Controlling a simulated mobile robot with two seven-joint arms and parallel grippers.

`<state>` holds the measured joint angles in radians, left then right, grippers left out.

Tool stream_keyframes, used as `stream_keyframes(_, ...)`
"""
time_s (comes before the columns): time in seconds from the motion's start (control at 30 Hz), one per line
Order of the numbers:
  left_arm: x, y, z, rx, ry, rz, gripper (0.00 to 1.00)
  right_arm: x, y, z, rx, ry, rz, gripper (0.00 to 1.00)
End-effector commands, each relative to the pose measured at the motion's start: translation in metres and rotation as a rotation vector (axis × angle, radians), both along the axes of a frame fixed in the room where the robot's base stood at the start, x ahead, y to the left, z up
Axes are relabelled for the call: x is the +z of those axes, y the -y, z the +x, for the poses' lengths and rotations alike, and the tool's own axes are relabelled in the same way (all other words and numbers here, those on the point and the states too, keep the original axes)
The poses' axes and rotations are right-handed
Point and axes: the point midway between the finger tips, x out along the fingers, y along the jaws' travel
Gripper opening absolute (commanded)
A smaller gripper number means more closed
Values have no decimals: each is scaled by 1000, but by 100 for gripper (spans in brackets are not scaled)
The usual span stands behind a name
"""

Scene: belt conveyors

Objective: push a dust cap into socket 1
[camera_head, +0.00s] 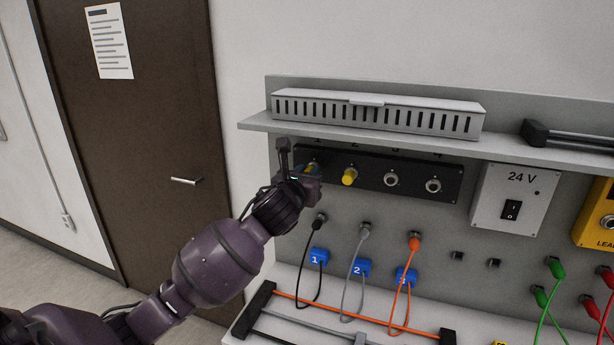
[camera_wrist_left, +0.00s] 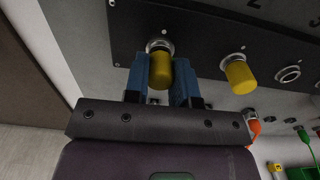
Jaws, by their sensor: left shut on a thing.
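My left gripper (camera_head: 309,176) is at the left end of the black socket panel (camera_head: 370,192). In the left wrist view its blue fingers (camera_wrist_left: 160,84) are shut on a yellow dust cap (camera_wrist_left: 160,71). The cap's far end meets the metal ring of socket 1 (camera_wrist_left: 159,44); how deep it sits I cannot tell. In the head view my gripper mostly hides this cap and socket 1. A second yellow cap (camera_head: 349,177) is on the socket to the right and also shows in the left wrist view (camera_wrist_left: 240,76). My right gripper is not in view.
Two bare sockets (camera_head: 390,180) (camera_head: 433,186) are farther right on the panel. A grey shelf with a slotted cover (camera_head: 378,113) overhangs it. Below hang plugged leads with blue tags (camera_head: 319,257). A 24 V switch box (camera_head: 516,197) is at the right.

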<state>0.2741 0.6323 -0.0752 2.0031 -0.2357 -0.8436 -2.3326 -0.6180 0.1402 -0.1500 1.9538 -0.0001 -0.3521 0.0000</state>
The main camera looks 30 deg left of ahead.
Motion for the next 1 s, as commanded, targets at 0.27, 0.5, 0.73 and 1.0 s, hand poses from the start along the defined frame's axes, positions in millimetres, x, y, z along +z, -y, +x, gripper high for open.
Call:
stream_keyframes(0.27, 0, -1, 4, 0, 0, 0, 0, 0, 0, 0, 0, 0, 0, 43)
stream_keyframes(0.5, 0, -1, 6, 0, 1, -1, 0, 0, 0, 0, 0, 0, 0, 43)
stream_keyframes(0.73, 0, -1, 6, 0, 0, -1, 33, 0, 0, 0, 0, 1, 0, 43)
stream_keyframes(1.0, 0, -1, 6, 0, 0, -1, 54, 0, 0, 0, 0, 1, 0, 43)
